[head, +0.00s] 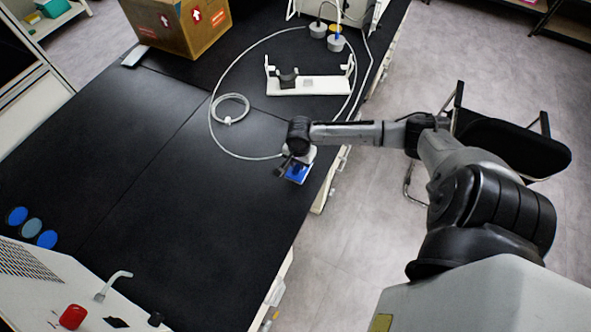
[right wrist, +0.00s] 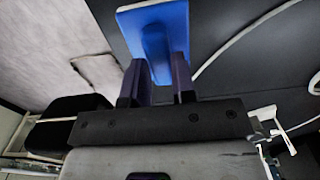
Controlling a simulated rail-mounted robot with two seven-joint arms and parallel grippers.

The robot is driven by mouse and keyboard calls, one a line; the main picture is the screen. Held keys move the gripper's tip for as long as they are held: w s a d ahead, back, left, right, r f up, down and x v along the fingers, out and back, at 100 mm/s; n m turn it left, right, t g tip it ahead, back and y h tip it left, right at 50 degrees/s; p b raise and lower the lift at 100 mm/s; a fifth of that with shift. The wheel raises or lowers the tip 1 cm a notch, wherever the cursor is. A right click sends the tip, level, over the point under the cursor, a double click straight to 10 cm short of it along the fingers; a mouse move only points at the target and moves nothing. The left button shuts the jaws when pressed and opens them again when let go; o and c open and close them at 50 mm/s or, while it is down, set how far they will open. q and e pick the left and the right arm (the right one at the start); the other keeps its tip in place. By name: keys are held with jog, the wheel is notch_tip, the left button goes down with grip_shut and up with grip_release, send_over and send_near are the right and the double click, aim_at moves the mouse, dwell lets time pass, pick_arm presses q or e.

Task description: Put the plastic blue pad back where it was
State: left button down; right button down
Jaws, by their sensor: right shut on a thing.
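The plastic blue pad (head: 298,173) is at the right edge of the black bench in the head view. In the right wrist view the blue pad (right wrist: 168,22) shows as a flat blue plate with a raised grip on it. My right gripper (head: 291,166) is shut on that grip; its two dark fingers (right wrist: 157,78) stand on either side of it. I cannot tell whether the pad touches the bench top. My left gripper is not in view.
The black bench (head: 150,150) is mostly clear. A white hose (head: 232,108) loops near the pad. A white stand (head: 308,85) and a cardboard box (head: 180,25) are farther back. Blue and grey discs (head: 32,228) lie at the left. A black chair (head: 515,145) stands beyond the bench.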

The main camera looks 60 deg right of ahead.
aim_at(296, 166)
jog(key=shift+w+a+f, duration=0.25)
jog(key=shift+w+f, duration=0.15)
jog(key=shift+w, duration=0.15)
notch_tip(296, 166, down, 3)
jog(key=shift+f+b, duration=0.2)
jog(key=shift+b, duration=0.2)
jog(key=shift+f, duration=0.2)
jog(key=shift+f, duration=0.1)
jog(key=c, duration=1.1)
grip_release()
jog(key=shift+o, duration=0.8)
